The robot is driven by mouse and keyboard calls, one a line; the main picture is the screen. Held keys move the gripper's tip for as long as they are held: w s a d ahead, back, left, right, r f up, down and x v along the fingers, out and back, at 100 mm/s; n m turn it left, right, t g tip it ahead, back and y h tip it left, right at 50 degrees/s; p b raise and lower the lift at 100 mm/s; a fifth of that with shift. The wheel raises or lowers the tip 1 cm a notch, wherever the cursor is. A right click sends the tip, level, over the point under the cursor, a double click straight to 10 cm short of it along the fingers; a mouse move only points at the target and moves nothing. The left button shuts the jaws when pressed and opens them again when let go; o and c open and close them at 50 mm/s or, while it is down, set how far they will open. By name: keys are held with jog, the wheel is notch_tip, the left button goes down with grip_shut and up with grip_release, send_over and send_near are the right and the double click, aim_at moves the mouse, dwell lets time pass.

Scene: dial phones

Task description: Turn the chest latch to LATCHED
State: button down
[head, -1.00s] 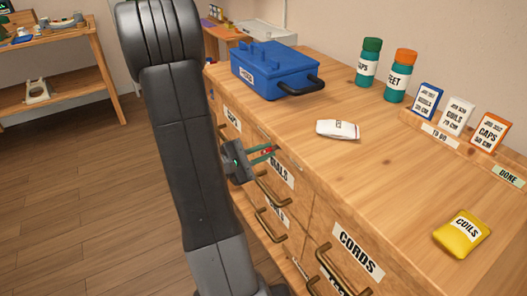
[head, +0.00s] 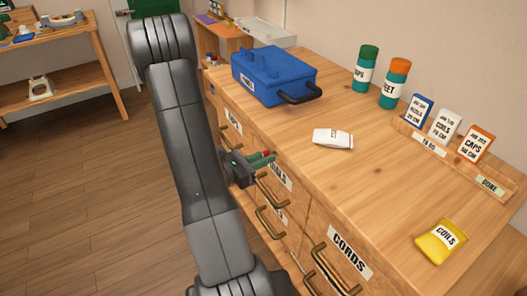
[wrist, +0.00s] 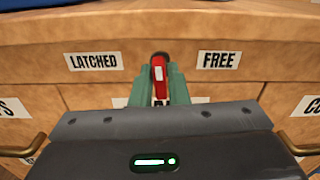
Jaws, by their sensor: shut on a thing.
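The chest latch is a small red handle (wrist: 159,68) on the front of the wooden chest, just below the top edge. In the wrist view it stands about upright between the LATCHED label (wrist: 93,61) on the left and the FREE label (wrist: 219,60) on the right, pointing clearly at neither. My gripper (wrist: 160,85) has its green fingers on both sides of the handle, shut on it. In the head view my gripper (head: 263,158) is at the chest's front, and the latch and its labels are mostly hidden there.
Drawer handles (head: 271,222) stick out below my gripper. On the chest top are a blue toolbox (head: 262,80), a white packet (head: 333,138), two teal bottles (head: 396,85), a card rack (head: 418,148) and a yellow packet (head: 440,243). Open floor lies to the left.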

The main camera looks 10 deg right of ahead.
jog(key=n+p, duration=0.3)
jog(key=n, duration=0.1)
jog(key=shift+r+n+p, duration=0.15)
jog(key=shift+n+p, duration=0.15)
jog(key=shift+p, duration=0.05)
jog(key=shift+n+p, duration=1.3)
jog(key=shift+n, duration=0.4)
jog(key=shift+f, duration=0.2)
jog(key=c, duration=1.5)
grip_release()
jog(key=shift+a, duration=0.15)
jog(key=shift+v, duration=6.85)
